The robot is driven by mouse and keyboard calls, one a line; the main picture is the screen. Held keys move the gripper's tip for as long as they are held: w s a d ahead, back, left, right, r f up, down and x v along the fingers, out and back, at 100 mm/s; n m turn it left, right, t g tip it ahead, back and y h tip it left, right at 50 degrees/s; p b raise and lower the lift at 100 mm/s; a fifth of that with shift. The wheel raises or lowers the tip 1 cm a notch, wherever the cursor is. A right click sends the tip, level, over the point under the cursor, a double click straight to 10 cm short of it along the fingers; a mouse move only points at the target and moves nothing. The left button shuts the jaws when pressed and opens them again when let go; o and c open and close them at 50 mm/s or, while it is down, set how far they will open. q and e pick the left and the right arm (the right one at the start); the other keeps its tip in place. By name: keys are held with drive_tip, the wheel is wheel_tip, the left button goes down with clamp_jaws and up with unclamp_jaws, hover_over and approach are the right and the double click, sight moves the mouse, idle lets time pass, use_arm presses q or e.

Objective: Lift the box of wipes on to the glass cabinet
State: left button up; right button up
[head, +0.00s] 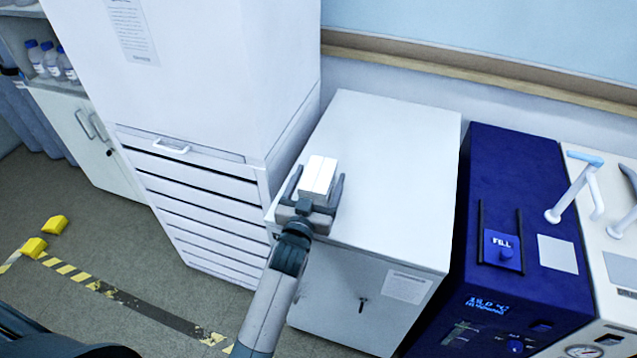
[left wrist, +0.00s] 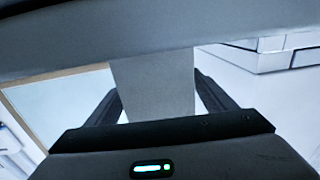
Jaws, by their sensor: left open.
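The box of wipes (head: 318,175) is a small white box at the front left part of the low white cabinet's top (head: 385,150). My left gripper (head: 314,192) is open, with one finger on each side of the box. The box also shows in the left wrist view (left wrist: 155,88) as a grey-white block between the two dark fingers. I cannot tell whether either finger touches it, or whether its underside rests on the cabinet top. No cabinet here clearly shows glass, so I cannot tell which one is the glass cabinet. My right gripper is not in view.
A tall white unit with drawers (head: 205,195) rises just left of the low cabinet. A blue machine (head: 515,180) stands to the right. A shelf with bottles (head: 52,62) is at far left. Most of the low cabinet's top is clear.

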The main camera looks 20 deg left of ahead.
sight(318, 174)
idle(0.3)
use_arm(q)
drive_tip(key=c, duration=1.2)
drive_tip(key=shift+c, duration=0.2)
drive_tip(key=shift+r, duration=0.1)
drive_tip(key=shift+r, duration=0.45)
drive_tip(key=r+b, duration=0.1)
drive_tip(key=r, duration=0.2)
drive_tip(key=shift+s+r, duration=0.1)
drive_tip(key=shift+s, duration=0.1)
drive_tip(key=s+r+b, duration=0.2)
drive_tip(key=s+r, duration=0.4)
drive_tip(key=s, duration=0.5)
drive_tip(key=shift+s+a+r, duration=0.2)
drive_tip(key=shift+a+r, duration=0.05)
drive_tip(key=shift+r, duration=0.15)
